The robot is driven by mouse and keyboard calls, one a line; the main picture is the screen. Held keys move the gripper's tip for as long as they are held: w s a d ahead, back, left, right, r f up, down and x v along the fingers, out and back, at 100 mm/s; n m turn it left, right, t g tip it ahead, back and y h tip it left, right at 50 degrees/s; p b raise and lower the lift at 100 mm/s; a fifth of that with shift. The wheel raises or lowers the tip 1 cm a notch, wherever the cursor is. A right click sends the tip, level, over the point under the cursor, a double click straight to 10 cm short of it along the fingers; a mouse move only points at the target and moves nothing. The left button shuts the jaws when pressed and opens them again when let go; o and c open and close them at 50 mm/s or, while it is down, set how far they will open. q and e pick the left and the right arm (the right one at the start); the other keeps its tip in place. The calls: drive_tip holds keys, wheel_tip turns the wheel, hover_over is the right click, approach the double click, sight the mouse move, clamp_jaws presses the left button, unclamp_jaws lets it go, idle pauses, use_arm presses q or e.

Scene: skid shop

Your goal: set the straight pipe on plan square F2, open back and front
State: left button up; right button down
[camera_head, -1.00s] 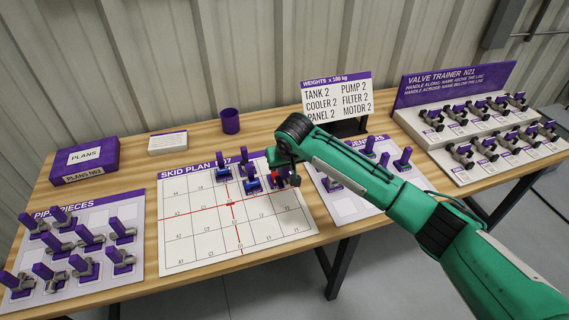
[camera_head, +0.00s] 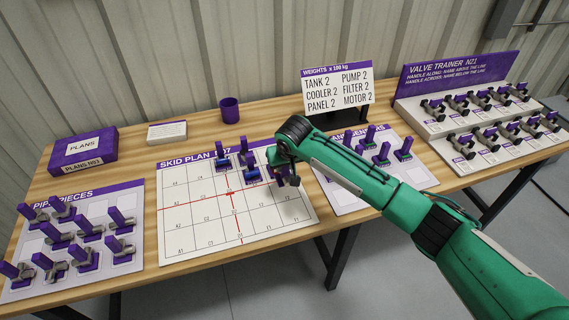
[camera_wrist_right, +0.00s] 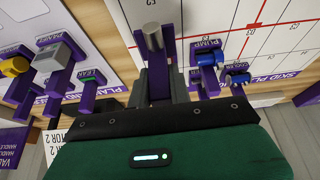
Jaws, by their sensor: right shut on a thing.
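My right gripper (camera_wrist_right: 155,85) is shut on the straight pipe (camera_wrist_right: 152,36), a short grey cylinder with a purple upright, seen in the right wrist view. In the head view the right gripper (camera_head: 285,172) is over the right part of the white skid plan (camera_head: 200,235); the arm and fingers mostly hide the pipe there. I cannot tell whether the pipe touches the plan or which square is under it. Blue pieces with purple handles, labelled pump (camera_wrist_right: 207,57) and cooler (camera_wrist_right: 238,79), stand close by on the plan. My left gripper is not in view.
A pipe pieces sheet (camera_head: 15,290) with several grey pieces lies at the left. Another sheet (camera_head: 345,203) with handled pieces lies right of the plan. A valve trainer (camera_head: 460,72), weights sign (camera_head: 337,90), plans box (camera_head: 82,155) and purple cup (camera_head: 229,110) stand behind. The plan's front squares are clear.

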sight(285, 174)
drive_tip(key=shift+f, duration=0.15)
drive_tip(key=shift+f, duration=1.65)
drive_tip(key=shift+r+p, duration=0.1)
drive_tip(key=shift+p, duration=0.35)
drive_tip(key=shift+f, duration=0.8)
drive_tip(key=c, duration=1.2)
unclamp_jaws()
